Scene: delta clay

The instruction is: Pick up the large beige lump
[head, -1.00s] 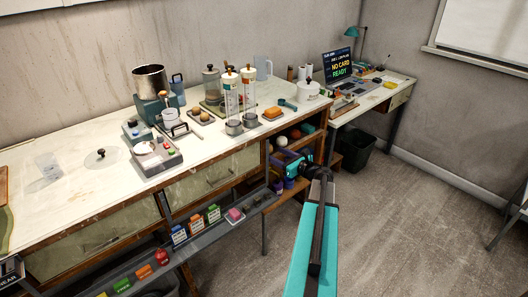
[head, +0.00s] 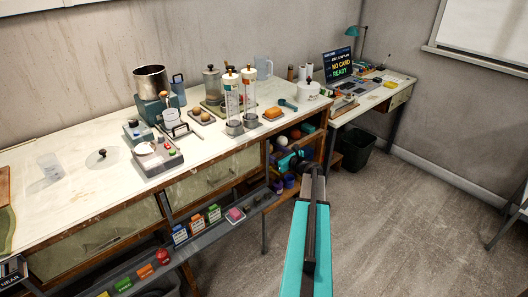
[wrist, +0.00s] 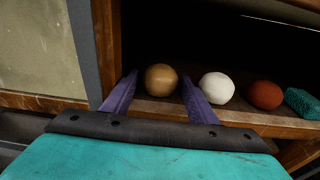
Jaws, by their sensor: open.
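The large beige lump (wrist: 161,79) is a round tan ball on a wooden shelf under the bench, in the wrist view. My gripper (wrist: 159,84) is open, with one purple finger on each side of the lump in the picture. A gap shows at the left finger; I cannot tell whether the right finger touches it. In the head view my gripper (head: 290,162) is at the open shelf at the bench's right end, and I cannot make out the beige lump there.
On the same shelf to the right are a white ball (wrist: 216,88), a red-brown ball (wrist: 264,95) and a teal block (wrist: 302,102). A wooden upright (wrist: 106,50) stands close on the left. The bench top (head: 85,190) above holds jars and tools.

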